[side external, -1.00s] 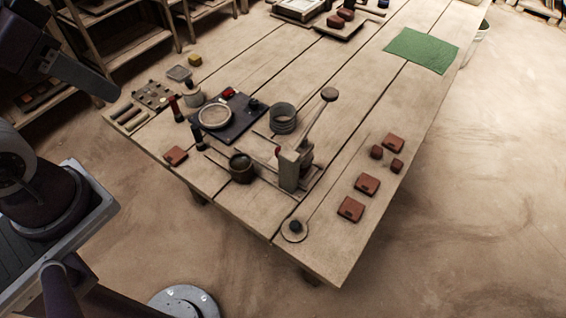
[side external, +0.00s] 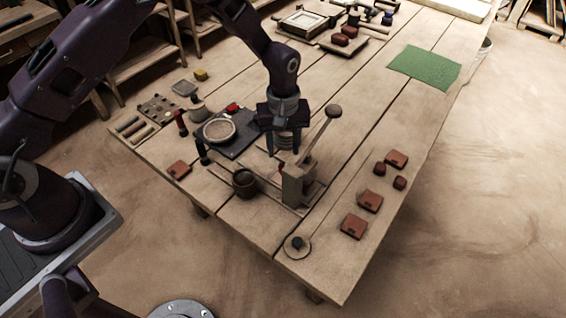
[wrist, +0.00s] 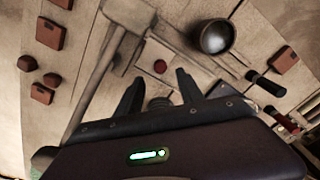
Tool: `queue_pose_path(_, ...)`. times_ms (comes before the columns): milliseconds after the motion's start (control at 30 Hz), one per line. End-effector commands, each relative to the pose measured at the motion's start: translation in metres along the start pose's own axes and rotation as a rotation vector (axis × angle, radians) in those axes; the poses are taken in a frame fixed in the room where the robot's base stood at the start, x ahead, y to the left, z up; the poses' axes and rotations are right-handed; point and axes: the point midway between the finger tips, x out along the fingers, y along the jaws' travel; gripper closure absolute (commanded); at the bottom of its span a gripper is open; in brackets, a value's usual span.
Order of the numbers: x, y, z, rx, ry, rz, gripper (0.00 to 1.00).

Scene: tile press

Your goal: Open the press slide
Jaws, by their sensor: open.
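The press stands near the front of the wooden table as a pale upright block (side external: 293,186) with a long lever ending in a round knob (side external: 333,111). A small red knob sits at its left side, partly hidden in the side view; it shows in the wrist view as a red knob (wrist: 160,67) on a pale plate. I cannot tell how far the slide stands. My gripper (side external: 283,151) points down above and behind the press, left of the lever. In the wrist view my gripper (wrist: 158,84) has its fingers apart, empty, with the red knob beyond their tips.
A dark pot (side external: 244,183) stands left of the press. A dark board with a round dish (side external: 219,131) lies behind it. Several red-brown tiles (side external: 369,201) lie to the right. A round disc with a dark knob (side external: 297,246) is at the front corner.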

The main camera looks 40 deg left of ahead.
Motion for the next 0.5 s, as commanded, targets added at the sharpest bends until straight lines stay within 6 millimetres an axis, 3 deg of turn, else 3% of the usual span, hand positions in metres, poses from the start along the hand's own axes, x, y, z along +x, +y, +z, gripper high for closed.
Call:
queue_pose_path(300,0.057,-0.001,0.001,0.001,-0.002,-0.002,0.55)
queue_pose_path(500,0.069,0.0,0.001,0.0,-0.001,-0.001,0.55)
